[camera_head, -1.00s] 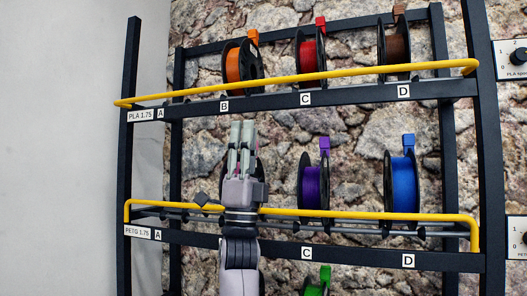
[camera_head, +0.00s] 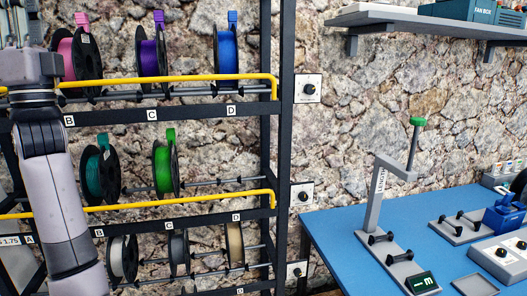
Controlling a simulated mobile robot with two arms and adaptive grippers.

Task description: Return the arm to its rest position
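My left arm rises from the bottom left in the head view. My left gripper (camera_head: 20,22) is at the top left corner, pointing up in front of the rack. Its fingertips are cut off by the picture's top edge, so I cannot tell whether it is open or shut. No spool is visible in its fingers. A pink spool (camera_head: 66,52) hangs just to the right of the gripper, partly covered by it. My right gripper is not in view.
The black rack (camera_head: 275,150) with yellow rails (camera_head: 170,80) holds several spools, including purple (camera_head: 150,52), blue (camera_head: 226,48), teal (camera_head: 92,170) and green (camera_head: 162,168) ones. To the right stands a blue table (camera_head: 345,225) with a grey post (camera_head: 374,195) and a shelf (camera_head: 400,18) above.

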